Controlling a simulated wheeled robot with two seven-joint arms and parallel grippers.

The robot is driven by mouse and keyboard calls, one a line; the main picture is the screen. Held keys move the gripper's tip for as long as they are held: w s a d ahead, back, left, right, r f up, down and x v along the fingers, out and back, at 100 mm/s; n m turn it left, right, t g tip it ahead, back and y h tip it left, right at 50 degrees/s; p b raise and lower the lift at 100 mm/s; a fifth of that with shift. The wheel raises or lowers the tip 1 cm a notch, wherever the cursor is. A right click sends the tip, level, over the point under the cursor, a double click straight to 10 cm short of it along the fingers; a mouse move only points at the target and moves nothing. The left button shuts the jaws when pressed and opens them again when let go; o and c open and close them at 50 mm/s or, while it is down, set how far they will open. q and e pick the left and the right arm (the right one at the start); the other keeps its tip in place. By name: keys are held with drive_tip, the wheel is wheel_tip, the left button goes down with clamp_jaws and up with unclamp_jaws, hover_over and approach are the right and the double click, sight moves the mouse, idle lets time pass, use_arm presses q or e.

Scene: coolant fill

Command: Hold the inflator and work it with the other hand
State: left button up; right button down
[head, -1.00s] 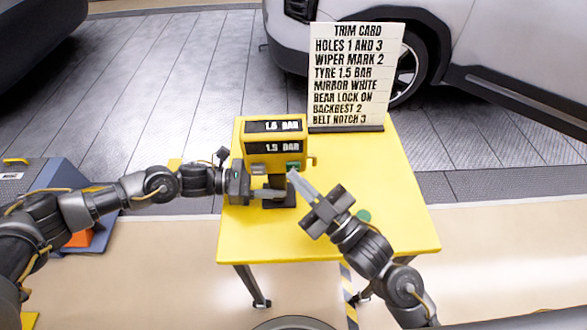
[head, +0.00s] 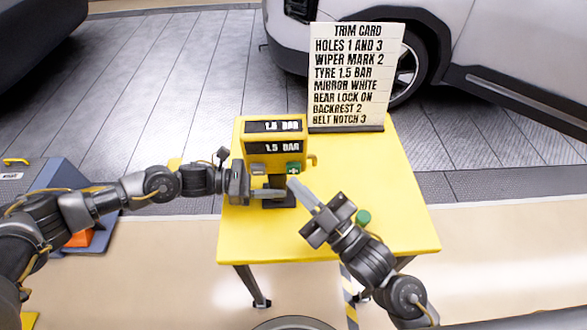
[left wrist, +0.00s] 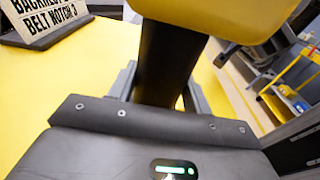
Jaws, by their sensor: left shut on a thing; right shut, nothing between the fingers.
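The yellow inflator (head: 247,144) stands upright on the yellow table (head: 395,205). Both of its displays appear to read 1.5 BAR. A green button with a plus (head: 293,169) sits at the lower right of its face, and a dark button is to the left of it. My left gripper (head: 272,193) is shut on the inflator's black stem (left wrist: 168,62), below the yellow body, with a finger on each side in the left wrist view. My right gripper (head: 294,184) is shut and empty. Its tips are just below the green button and seem apart from it.
A trim card (head: 350,75) stands at the table's back, with a line reading TYRE 1.5 BAR. A green round knob (head: 363,217) is beside my right gripper. A light grey car (head: 500,50) is behind. The table's right side is clear.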

drive_tip(key=s, duration=0.5)
idle(0.6)
idle(1.4)
use_arm(q)
drive_tip(key=o, duration=0.9)
drive_tip(key=shift+o, duration=0.2)
drive_tip(key=a, duration=0.8)
drive_tip(key=a+r, duration=0.1)
drive_tip(key=a, duration=0.3)
drive_tip(key=shift+r, duration=0.1)
